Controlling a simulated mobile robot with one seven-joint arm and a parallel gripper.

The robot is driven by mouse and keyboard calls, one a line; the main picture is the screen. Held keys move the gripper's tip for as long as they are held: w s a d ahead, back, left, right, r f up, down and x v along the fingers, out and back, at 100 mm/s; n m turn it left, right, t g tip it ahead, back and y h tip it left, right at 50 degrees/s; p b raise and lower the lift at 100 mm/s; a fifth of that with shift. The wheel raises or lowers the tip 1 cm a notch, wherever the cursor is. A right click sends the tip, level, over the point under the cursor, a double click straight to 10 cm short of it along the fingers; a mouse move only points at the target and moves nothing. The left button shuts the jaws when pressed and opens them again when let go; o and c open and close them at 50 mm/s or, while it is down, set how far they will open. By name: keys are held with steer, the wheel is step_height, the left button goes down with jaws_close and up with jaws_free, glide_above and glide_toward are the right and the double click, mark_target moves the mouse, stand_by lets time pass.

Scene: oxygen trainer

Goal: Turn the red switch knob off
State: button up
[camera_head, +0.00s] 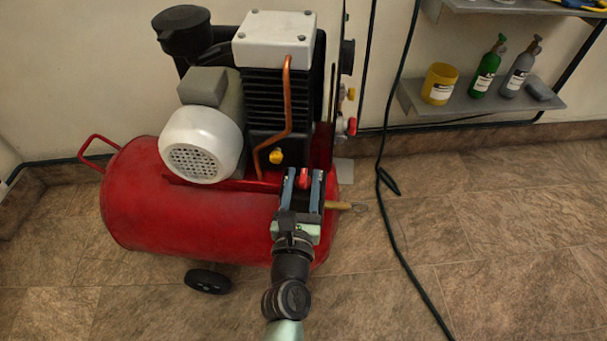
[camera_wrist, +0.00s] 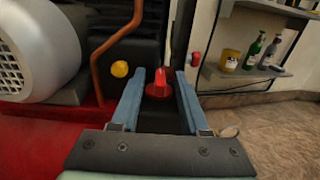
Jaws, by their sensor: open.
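The red switch knob (camera_wrist: 159,84) shows in the wrist view between the two blue fingers of my gripper (camera_wrist: 160,82), near their tips. It has a round red base with a raised grip that looks about upright. In the head view the knob (camera_head: 303,178) also shows between the fingertips of my gripper (camera_head: 304,176), at the right end of the red compressor tank (camera_head: 165,215). My gripper is open, with a finger on each side of the knob. A gap shows on both sides of it in the wrist view.
A copper pipe (camera_head: 288,100) and a yellow knob (camera_head: 276,156) are left of my gripper. Another red knob (camera_head: 351,126) is on the compressor's right side. A dark cable (camera_head: 381,150) hangs to the floor. Shelves (camera_head: 470,98) with bottles stand at the right.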

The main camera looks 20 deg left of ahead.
steer(key=shift+w+a, duration=0.15)
steer(key=shift+w, duration=0.35)
jaws_close()
